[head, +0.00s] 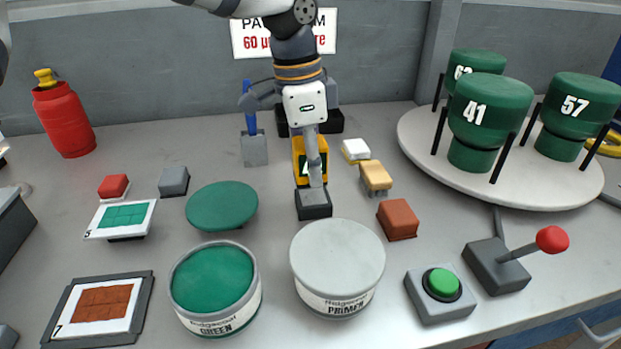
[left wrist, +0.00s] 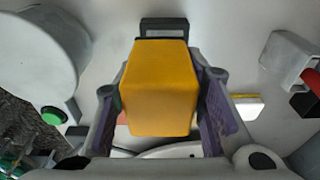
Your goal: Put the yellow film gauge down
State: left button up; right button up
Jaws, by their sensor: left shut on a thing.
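The yellow film gauge (head: 298,150) is upright in the middle of the bench in the head view, with a dark marking on its front. My left gripper (head: 314,165) comes from above and is shut on it; one finger covers part of its front. In the left wrist view the gauge (left wrist: 160,88) is a plain yellow block between the purple-padded fingers of the gripper (left wrist: 163,110). A dark grey block (head: 313,204) lies just in front of the gauge. I cannot tell whether the gauge touches the bench. My right gripper is not in view.
A primer can (head: 337,255) and a green paint can (head: 213,280) stand in front. A yellow-tan block (head: 376,178) and a red-brown block (head: 398,219) are to the right. A blue-handled tool (head: 253,140) stands left. The turntable (head: 425,150) holds green containers.

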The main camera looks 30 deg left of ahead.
aim_at(300, 140)
pick_arm(q)
jog(key=f, duration=0.4)
jog(key=shift+w+a, duration=0.25)
jog(key=shift+a, duration=0.05)
jog(key=shift+f, duration=0.1)
jog(key=o, duration=1)
jog(key=shift+f, duration=0.1)
jog(key=r, duration=0.8)
jog(key=s+a+r, duration=0.1)
jog(key=r, duration=0.3)
jog(key=shift+a+r, duration=0.1)
jog(key=shift+r, duration=0.05)
